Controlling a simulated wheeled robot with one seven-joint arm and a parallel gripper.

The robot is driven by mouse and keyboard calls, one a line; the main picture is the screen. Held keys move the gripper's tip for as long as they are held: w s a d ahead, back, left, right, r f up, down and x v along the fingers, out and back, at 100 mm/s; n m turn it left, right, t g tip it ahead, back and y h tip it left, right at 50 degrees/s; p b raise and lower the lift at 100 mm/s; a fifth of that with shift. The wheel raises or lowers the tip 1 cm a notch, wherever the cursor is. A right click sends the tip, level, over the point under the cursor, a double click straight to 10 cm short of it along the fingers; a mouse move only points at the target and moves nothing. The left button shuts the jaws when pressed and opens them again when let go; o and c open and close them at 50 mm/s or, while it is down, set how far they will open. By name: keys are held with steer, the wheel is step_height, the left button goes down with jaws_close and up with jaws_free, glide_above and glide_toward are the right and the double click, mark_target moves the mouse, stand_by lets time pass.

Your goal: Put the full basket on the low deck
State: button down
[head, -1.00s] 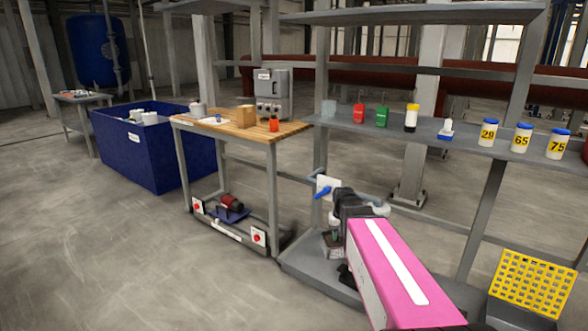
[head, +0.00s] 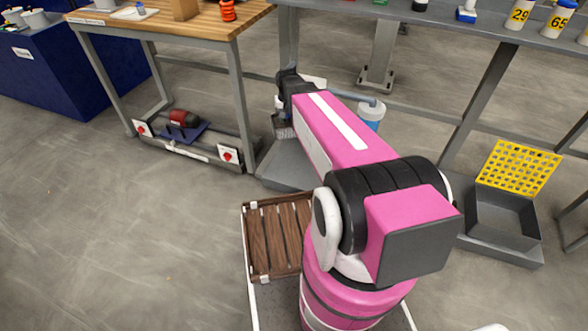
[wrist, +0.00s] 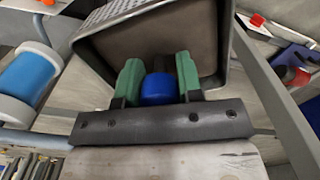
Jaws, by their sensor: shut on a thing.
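The grey metal basket (wrist: 103,14) fills the top middle of the wrist view, with a perforated wall and a brownish inside. How full it is cannot be told. My gripper (wrist: 158,90) has its green fingers closed on a blue round piece at the basket's near side, which looks like its grip. In the head view my gripper (head: 284,112) is small and dark at the end of my pink arm, with the basket (head: 285,130) just below it. The basket is over the low grey deck (head: 268,172) under the shelf; whether they touch is unclear.
A blue and white jar (head: 370,113) stands close behind my arm. The workbench (head: 205,25) is at the left, with a red motor (head: 183,118) on its lower frame. A yellow grid (head: 518,166) and grey tray (head: 500,228) are at the right. A slatted wooden platform (head: 275,235) is in front.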

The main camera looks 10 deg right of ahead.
steer(key=a+f+m, duration=0.2)
steer(key=f+m, duration=0.1)
steer(key=f, duration=1.2)
steer(key=a+f+m, duration=0.2)
steer(key=f+m, duration=0.2)
steer(key=f, duration=1)
steer(key=shift+w+d+f, duration=0.6)
steer(key=shift+w+f, duration=1.2)
steer(key=shift+f, duration=0.05)
steer(key=shift+w+d+f, duration=0.55)
steer(key=shift+w+f, duration=1.3)
steer(key=shift+f, duration=0.05)
steer(key=shift+w+d+f, duration=0.6)
steer(key=shift+w+f, duration=1.2)
steer(key=shift+f, duration=0.05)
steer(key=shift+f, duration=0.1)
steer(key=c, duration=0.8)
jaws_free()
